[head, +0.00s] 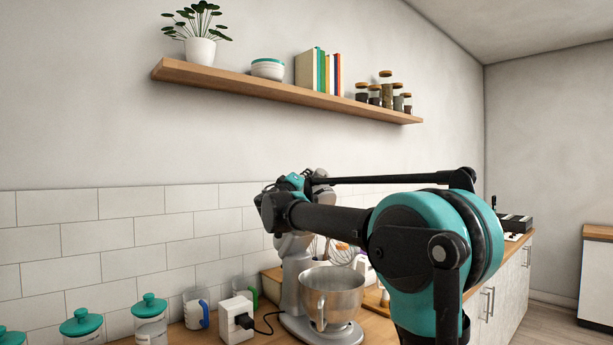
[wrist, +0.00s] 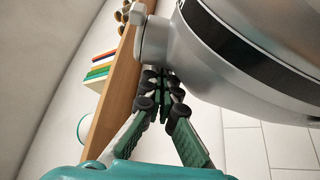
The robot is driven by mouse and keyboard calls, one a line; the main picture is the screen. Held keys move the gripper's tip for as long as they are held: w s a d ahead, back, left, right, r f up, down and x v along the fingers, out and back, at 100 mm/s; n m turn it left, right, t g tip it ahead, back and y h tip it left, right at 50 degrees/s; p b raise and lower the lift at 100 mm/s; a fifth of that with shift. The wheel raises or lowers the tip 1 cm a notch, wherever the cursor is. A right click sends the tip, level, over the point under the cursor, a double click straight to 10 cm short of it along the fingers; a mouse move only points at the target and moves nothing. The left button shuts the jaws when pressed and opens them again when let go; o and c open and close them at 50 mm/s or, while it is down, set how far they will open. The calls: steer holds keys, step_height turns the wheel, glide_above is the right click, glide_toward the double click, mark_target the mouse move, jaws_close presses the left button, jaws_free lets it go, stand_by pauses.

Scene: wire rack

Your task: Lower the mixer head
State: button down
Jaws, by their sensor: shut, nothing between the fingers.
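The silver stand mixer (head: 293,270) stands on the wooden counter, with its steel bowl (head: 332,293) in front of its column. The whisk (head: 341,253) shows above the bowl, clear of it, so the mixer head looks tilted up. My arm hides most of the head in the head view. In the wrist view the mixer head (wrist: 235,55) is large and close, silver with a black band and a knob (wrist: 152,38). My gripper (wrist: 165,80) is shut and empty, its fingertips beside the head's underside edge near the knob; I cannot tell if they touch.
A wall shelf (head: 285,92) with a plant, bowl, books and jars runs above. Teal-lidded jars (head: 150,320), a glass mug (head: 196,308) and a white socket box (head: 236,318) with a black cord stand left of the mixer. The tiled wall is close behind.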

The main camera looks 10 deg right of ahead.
steer(key=shift+s, duration=0.1)
steer(key=s+d+f+m+g+h, duration=0.2)
steer(key=s+d+f+m+h, duration=0.2)
steer(key=s+f+m, duration=0.4)
steer(key=s+d+f+m+g+h, duration=0.3)
steer(key=s+d+f+m+h, duration=0.2)
steer(key=s+f+m, duration=0.3)
step_height(320, 180, down, 3)
steer(key=shift+d+f+g, duration=0.1)
steer(key=shift+d+g, duration=0.2)
steer(key=shift+d, duration=0.6)
